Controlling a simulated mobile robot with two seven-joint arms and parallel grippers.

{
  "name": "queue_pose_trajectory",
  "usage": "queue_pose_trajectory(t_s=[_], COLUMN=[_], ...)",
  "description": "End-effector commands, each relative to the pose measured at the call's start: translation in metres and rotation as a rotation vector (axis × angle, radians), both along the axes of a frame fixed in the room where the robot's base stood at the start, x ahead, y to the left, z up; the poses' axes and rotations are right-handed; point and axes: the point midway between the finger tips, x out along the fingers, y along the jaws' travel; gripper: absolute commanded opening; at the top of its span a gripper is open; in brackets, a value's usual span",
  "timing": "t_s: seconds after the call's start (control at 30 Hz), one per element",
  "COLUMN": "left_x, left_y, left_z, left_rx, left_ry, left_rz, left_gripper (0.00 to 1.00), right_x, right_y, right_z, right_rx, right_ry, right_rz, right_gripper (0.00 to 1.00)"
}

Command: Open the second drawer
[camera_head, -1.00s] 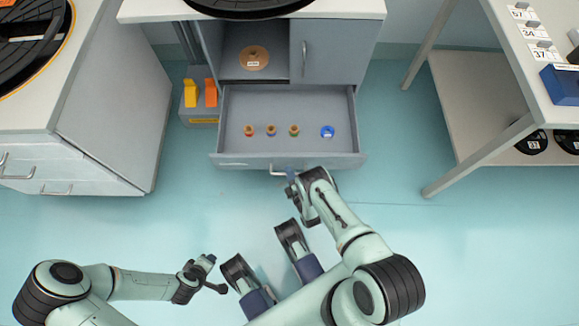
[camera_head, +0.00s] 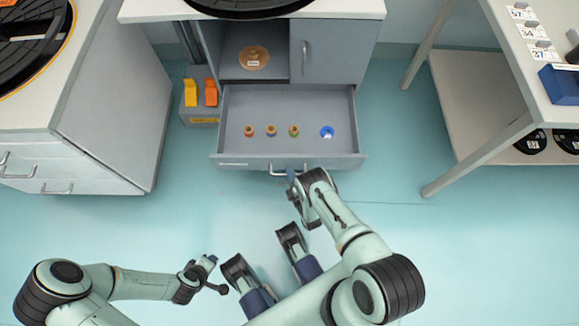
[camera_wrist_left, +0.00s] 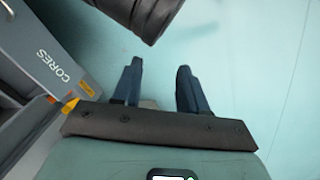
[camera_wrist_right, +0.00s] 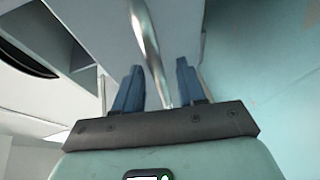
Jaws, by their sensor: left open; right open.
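A grey drawer (camera_head: 310,105) stands pulled out from the cabinet under the white worktop. Its front (camera_head: 235,164) carries a metal bar handle (camera_head: 277,173). I cannot tell from its small label which drawer it is. My right gripper (camera_head: 291,177) is at the handle. In the right wrist view my right gripper (camera_wrist_right: 152,90) is open, with the curved handle (camera_wrist_right: 147,40) showing between its fingers; contact cannot be told. My left gripper (camera_head: 216,272) is low at the left, away from the drawer, and open and empty in the left wrist view (camera_wrist_left: 158,88).
The drawer holds several small coloured cores (camera_head: 271,130) and a blue ring (camera_head: 327,132). A grey box with yellow and orange pieces (camera_head: 200,112) stands left of it. A cabinet (camera_head: 100,130) is at the left and a table (camera_head: 530,75) at the right.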

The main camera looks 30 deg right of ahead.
Motion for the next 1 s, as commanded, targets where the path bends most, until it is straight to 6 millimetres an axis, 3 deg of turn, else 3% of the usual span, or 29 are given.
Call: queue_pose_trajectory(t_s=[0.5,0.7,1.0], left_x=[-0.046,-0.053,-0.053], left_y=[-0.024,-0.027,-0.027], left_z=[0.035,0.038,0.038], left_rx=[-0.061,-0.069,-0.069], left_ry=[0.121,0.138,0.140], left_rz=[-0.051,-0.057,-0.058], left_gripper=[0.43,0.43,0.43], right_x=[-0.103,-0.119,-0.121], right_y=[0.015,0.017,0.018], right_z=[0.020,0.023,0.023], right_rx=[0.000,0.000,0.000], right_ry=[0.004,0.000,0.000], right_rz=[0.000,-0.001,-0.001], right_gripper=[0.40,0.40,0.40])
